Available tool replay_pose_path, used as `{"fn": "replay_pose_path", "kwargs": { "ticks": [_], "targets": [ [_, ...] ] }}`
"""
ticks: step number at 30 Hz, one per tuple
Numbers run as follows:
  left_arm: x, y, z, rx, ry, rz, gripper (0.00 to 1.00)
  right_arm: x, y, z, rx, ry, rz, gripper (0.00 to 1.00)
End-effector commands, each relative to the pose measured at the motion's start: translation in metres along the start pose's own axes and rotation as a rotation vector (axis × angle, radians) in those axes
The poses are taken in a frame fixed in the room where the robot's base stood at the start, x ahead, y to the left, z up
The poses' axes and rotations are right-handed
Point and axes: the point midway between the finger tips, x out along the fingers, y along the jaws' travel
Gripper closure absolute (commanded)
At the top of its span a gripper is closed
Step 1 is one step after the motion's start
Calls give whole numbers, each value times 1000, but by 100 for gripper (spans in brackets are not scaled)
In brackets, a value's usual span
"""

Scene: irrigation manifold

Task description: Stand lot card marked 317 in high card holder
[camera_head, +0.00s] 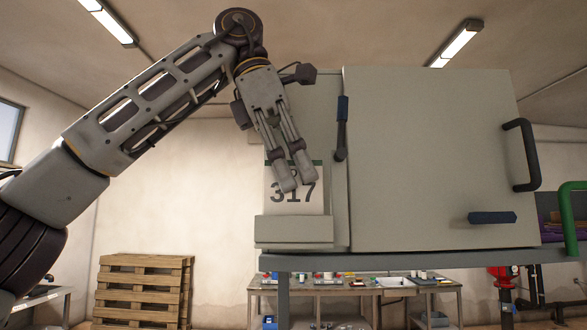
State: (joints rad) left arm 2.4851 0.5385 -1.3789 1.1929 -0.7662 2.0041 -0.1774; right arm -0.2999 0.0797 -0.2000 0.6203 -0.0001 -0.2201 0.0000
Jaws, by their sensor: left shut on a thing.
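The lot card marked 317 (312,205) is white with a dark green strip along its top edge. It stands upright in front of the grey cabinet's left part. Its lower edge is hidden behind the front lip of the high card holder (293,230), a pale box-like pocket. My left gripper (295,184) reaches down from above, shut on the card's upper part, and its fingers cover part of the card's face. Whether the card touches the holder's bottom cannot be seen. My right gripper is not in view.
A large grey cabinet (435,150) with dark handles stands on a grey stand right of the holder. A dark lever (342,130) sits close right of my left gripper. A green pipe (568,215) is at the right edge. Pallets (143,290) and a workbench (355,287) stand behind.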

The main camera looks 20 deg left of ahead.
Motion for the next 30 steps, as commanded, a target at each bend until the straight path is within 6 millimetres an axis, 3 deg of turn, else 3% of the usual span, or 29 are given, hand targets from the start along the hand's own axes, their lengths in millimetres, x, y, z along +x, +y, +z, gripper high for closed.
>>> {"fn": "replay_pose_path", "kwargs": {
  "ticks": [4, 5, 10, 17, 23, 30],
  "targets": [
    [0, 0, 0, 0, 0, 0, 100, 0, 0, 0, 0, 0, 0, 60],
    [0, 0, 0, 0, 0, 0, 85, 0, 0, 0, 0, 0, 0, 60],
    [0, 0, 0, 0, 0, 0, 64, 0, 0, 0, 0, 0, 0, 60],
    [0, 0, 0, 0, 0, 0, 63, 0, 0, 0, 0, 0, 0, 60],
    [0, 0, 0, 0, 0, 0, 38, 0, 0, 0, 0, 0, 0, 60],
    [0, 0, 0, 0, 0, 0, 38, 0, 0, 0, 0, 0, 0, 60]
  ]
}}
